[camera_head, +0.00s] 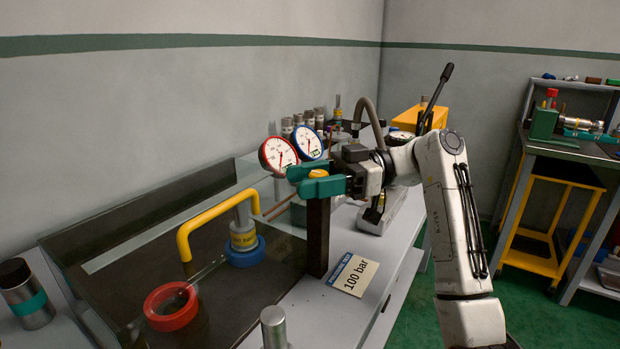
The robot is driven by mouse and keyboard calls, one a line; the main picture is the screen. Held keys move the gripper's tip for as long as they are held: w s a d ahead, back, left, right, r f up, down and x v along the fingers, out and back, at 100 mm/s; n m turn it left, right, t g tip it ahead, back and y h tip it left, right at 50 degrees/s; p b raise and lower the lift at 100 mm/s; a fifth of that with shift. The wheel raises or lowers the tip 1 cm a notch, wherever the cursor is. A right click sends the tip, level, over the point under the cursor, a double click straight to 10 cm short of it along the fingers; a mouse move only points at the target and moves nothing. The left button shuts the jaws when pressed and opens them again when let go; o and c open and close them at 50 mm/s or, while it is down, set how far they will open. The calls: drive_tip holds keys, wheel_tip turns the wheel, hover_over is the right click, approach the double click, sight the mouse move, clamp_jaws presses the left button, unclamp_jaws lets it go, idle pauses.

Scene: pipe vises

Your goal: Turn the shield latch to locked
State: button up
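My gripper (305,180), with teal fingers, is at the top of a dark upright post (318,238) at the shield's right side. A yellow part (318,173), apparently the shield latch, shows between the fingers on top of this post. One finger is on the far side of it and one on the near side. I cannot tell whether they press on it, and the fingers hide most of its shape and angle. The clear shield (130,250) with a yellow bar handle (215,217) lies over the dark test tray.
Under the shield are a red ring (171,306) and a fitting with a blue collar (244,250). A "100 bar" card (352,274) lies right of the post. Two gauges (278,155) (308,142) stand behind my gripper. A metal cylinder (273,327) stands in front.

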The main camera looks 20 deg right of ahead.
drive_tip(key=shift+o, duration=0.3)
drive_tip(key=shift+r, duration=0.1)
drive_tip(key=shift+d, duration=0.5)
drive_tip(key=d, duration=1)
drive_tip(key=shift+s, duration=0.15)
